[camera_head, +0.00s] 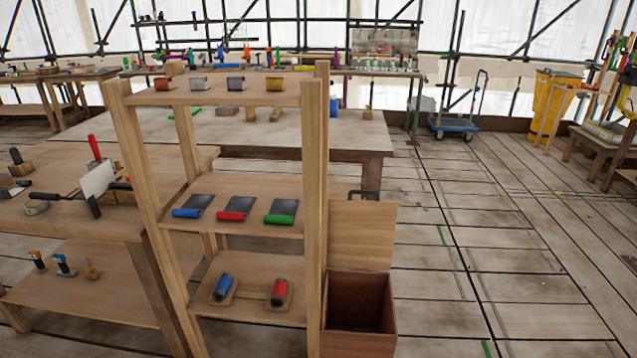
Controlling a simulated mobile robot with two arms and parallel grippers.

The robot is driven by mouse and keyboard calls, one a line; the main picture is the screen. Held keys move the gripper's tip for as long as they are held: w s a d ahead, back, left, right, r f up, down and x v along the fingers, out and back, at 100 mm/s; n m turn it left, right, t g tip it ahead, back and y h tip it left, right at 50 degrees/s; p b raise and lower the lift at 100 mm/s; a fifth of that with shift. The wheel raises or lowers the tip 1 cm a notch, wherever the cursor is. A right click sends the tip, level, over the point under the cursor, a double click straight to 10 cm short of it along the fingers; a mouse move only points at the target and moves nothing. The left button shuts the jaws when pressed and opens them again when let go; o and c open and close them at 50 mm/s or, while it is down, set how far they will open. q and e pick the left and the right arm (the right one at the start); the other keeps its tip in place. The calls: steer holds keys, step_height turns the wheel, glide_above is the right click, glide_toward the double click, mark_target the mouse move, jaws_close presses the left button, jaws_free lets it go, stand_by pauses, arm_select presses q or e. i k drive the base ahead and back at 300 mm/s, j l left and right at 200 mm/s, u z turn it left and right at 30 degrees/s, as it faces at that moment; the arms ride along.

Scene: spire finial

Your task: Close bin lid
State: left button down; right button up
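A wooden bin (358,343) stands on the floor just right of the wooden shelf unit. Its lid (362,234) is raised upright at the back edge, and the bin's dark reddish-brown inside shows from above. A dark handle sits at the lid's top edge. The bin looks empty as far as I can see; part of its left side is hidden by the shelf post. Neither of my grippers shows in the head view.
The shelf unit (232,182) holds several scrapers and tools close to the bin's left. A workbench (70,205) with trowels is at left, and a long table (270,132) stands behind. The plank floor (500,250) right of the bin is clear. A blue trolley (454,126) is far back.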

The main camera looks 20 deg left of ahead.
mark_target(361, 233)
steer(key=i+l+u, duration=0.5)
steer(key=u, duration=0.15)
steer(key=i+l+u, duration=0.15)
steer(key=l+u, duration=0.15)
steer(key=l, duration=0.2)
